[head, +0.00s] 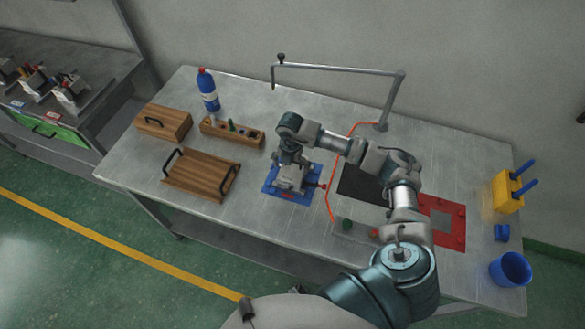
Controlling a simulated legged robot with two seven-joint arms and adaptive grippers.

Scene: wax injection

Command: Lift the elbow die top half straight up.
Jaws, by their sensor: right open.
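The elbow die (287,182) looks like a small grey metal block on a blue mat (269,187) near the middle of the table. The seam between its top and bottom halves is too small to make out. My right gripper (291,164) is open and points down just over the die, hiding part of its top. I cannot tell whether the fingers touch it. My left gripper is out of view.
Wooden trays (202,174) and a tool block (232,132) stand to the left. A bent grey pipe arm (340,70) rises behind. A black pad (363,184), a red plate (453,240) and a blue cup (511,269) lie to the right.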

